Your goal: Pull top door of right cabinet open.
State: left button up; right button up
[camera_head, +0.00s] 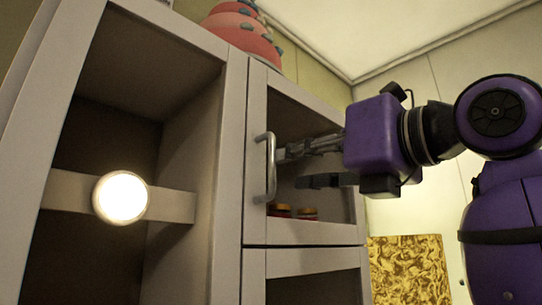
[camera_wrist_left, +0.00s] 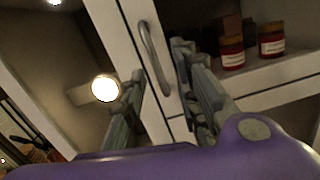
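The right cabinet's top door (camera_head: 255,110) is a pale frame through which the inside shows; it looks closed. Its metal bar handle (camera_head: 271,168) stands upright on the left side of the frame. My left gripper (camera_head: 288,167) is at the handle, its purple arm entering from the right of the head view. In the left wrist view the handle (camera_wrist_left: 154,58) lies between the two spread fingers (camera_wrist_left: 158,65). The fingers are open; whether either touches the handle I cannot tell. My right gripper is in neither view.
Jars (camera_head: 307,213) stand inside behind the top door, also in the wrist view (camera_wrist_left: 231,52). A lower door (camera_head: 305,262) is below. An open cabinet (camera_head: 230,150) with a round lit lamp (camera_head: 121,197) is left. A pink cake-like object (camera_head: 243,32) sits on top. A gold patterned panel (camera_head: 408,268) stands right.

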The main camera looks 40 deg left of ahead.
aim_at(274, 154)
pick_arm(q)
jog(key=a+t, duration=0.1)
jog(key=a+r+h, duration=0.1)
jog(key=a, duration=0.1)
jog(key=a+r+t+p, duration=0.1)
jog(key=a, duration=0.1)
jog(key=shift+s+a+r+t+h, duration=0.15)
jog(key=shift+r+t+h, duration=0.05)
jog(key=shift+t+h, duration=0.1)
jog(key=shift+w+a, duration=0.2)
jog(key=shift+a, duration=0.2)
jog(key=shift+c, duration=0.2)
grip_shut()
